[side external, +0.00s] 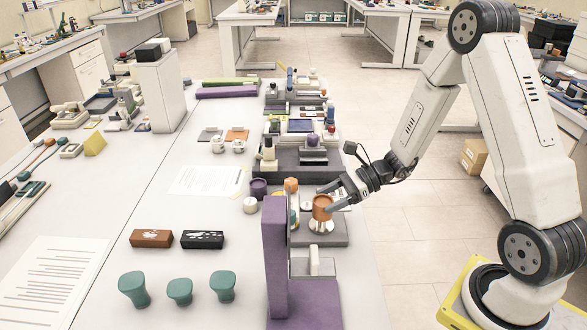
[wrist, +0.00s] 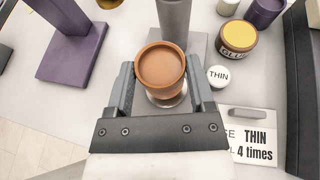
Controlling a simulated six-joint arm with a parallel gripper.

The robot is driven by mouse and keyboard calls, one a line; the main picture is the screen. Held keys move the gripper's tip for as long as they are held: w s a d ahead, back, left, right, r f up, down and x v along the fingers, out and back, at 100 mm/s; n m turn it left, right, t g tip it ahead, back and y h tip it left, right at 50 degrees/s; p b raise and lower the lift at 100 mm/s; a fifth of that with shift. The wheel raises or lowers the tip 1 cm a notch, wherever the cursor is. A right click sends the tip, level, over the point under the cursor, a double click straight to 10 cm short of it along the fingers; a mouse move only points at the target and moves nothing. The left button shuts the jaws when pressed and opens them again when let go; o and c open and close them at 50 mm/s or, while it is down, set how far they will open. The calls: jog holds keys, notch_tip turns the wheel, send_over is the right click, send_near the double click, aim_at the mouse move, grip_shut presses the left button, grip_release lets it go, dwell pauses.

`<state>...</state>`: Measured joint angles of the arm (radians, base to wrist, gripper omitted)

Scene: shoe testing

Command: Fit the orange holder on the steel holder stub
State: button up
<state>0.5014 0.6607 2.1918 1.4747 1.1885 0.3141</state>
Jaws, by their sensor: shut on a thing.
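My gripper (side external: 326,199) is shut on the orange holder (side external: 322,210), a round cup-like piece, and holds it upright. In the wrist view the orange holder (wrist: 160,66) sits between the two fingers, with its round top facing the camera. A shiny steel round piece (side external: 321,226), apparently the steel holder stub, shows directly below it on a grey base. Its edge also shows under the holder in the wrist view (wrist: 172,101). The holder hides the stub's upper part, so I cannot tell whether they touch or how far they overlap.
A tall purple stand (side external: 275,250) rises close by, nearer the side camera. In the wrist view, a grey column (wrist: 174,20) stands just beyond the holder. A yellow-topped glue jar (wrist: 238,36), a white "THIN" cap (wrist: 218,76) and a printed card (wrist: 250,145) lie to the right.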

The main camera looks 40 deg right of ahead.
jog(key=shift+f, duration=1.5)
jog(key=o, duration=1.3)
jog(key=shift+d, duration=0.1)
jog(key=shift+v, duration=3.85)
